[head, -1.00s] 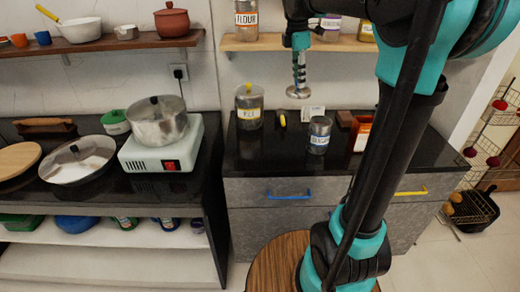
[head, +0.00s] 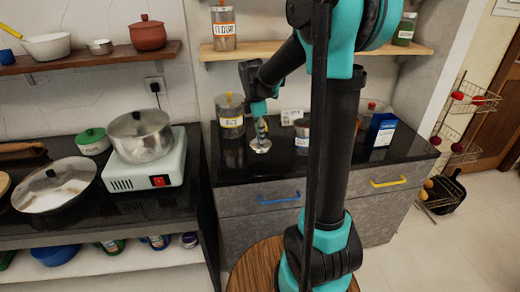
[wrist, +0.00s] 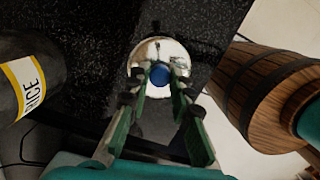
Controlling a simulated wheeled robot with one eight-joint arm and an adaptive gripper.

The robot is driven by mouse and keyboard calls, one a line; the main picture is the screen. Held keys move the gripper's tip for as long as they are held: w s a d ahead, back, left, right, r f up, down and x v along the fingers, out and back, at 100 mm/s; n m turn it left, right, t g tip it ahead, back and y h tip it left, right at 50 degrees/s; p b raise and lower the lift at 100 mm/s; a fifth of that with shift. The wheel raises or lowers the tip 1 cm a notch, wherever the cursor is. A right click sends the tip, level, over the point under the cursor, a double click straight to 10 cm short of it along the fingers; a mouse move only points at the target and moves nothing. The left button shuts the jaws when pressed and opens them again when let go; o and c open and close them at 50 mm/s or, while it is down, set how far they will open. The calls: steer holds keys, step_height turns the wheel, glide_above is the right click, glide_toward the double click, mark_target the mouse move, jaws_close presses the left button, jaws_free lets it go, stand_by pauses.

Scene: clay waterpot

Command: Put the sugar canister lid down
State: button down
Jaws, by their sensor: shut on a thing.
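The lid (head: 260,147) is a round shiny metal disc with a blue knob (wrist: 160,76). My gripper (head: 261,124) points down with its fingers shut on the knob. The lid is over or at the black counter, just right of the rice jar; I cannot tell if it touches. In the wrist view the lid (wrist: 150,50) lies beyond my fingertips (wrist: 160,68). A metal canister (head: 302,132) with a pale label stands right of the lid, partly hidden by my arm. Its label is too small to read.
The rice jar (head: 230,115) is close left of the lid; it also shows in the wrist view (wrist: 22,85). A blue box (head: 381,130) stands at the right. The flour jar (head: 223,28) is on the shelf above. The counter's front left is clear.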

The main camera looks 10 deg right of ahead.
mark_target(257, 144)
steer(key=shift+f, duration=3.3)
steer(key=c, duration=1.3)
jaws_free()
steer(key=shift+f, duration=0.1)
steer(key=shift+c, duration=0.2)
steer(key=r, duration=0.4)
steer(key=a+r, duration=0.1)
steer(key=r, duration=0.7)
steer(key=shift+s+a, duration=0.15)
steer(key=s+d+f+m+t, duration=0.2)
steer(key=s+f+m, duration=0.5)
steer(key=s+m, duration=0.3)
steer(key=s+d+f+m+t+y, duration=0.1)
steer(key=s+d+f+m+t, duration=0.1)
steer(key=s+f+m, duration=0.5)
steer(key=s+d+m, duration=0.1)
steer(key=s+m, duration=0.2)
steer(key=s, duration=0.1)
steer(key=shift+s+d, duration=0.3)
steer(key=shift+s, duration=0.05)
steer(key=shift+r, duration=0.1)
